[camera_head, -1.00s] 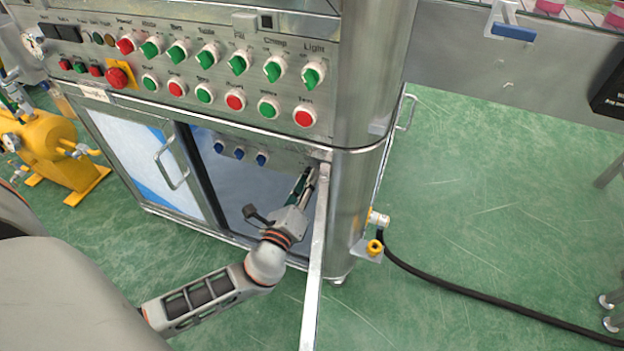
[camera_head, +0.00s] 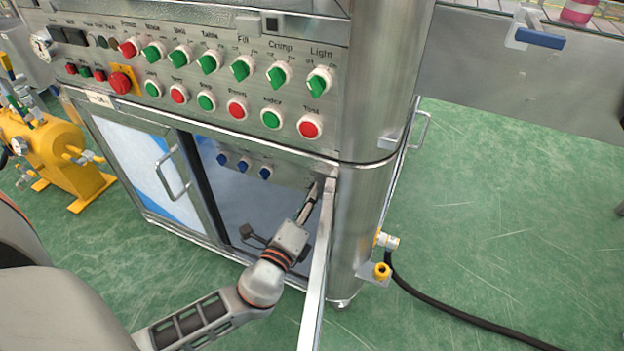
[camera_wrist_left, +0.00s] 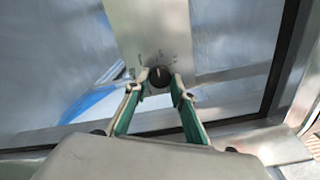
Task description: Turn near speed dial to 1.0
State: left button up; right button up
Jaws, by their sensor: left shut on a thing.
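The near speed dial (camera_wrist_left: 160,76) is a small round black knob with a light pointer line on a metal plate with faint marks around it. In the left wrist view the line points roughly up the picture; the scale figures are too small to read. My left gripper (camera_wrist_left: 158,88) is shut on the dial, one green-padded finger on each side. In the head view my left gripper (camera_head: 314,194) reaches into the open cabinet bay beside the upright door edge, and the dial is hidden there. My right gripper is not in view.
A panel of red and green buttons and switches (camera_head: 240,70) is above the bay. Three blue knobs (camera_head: 243,164) sit under it. The open door (camera_head: 318,270) stands close to the right of my left arm. A black hose (camera_head: 450,312) lies on the floor at right.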

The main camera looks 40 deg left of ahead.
pick_arm(q)
jog(key=o, duration=1.1)
jog(key=v, duration=0.7)
jog(key=shift+s, duration=0.25)
jog(key=shift+d, duration=0.1)
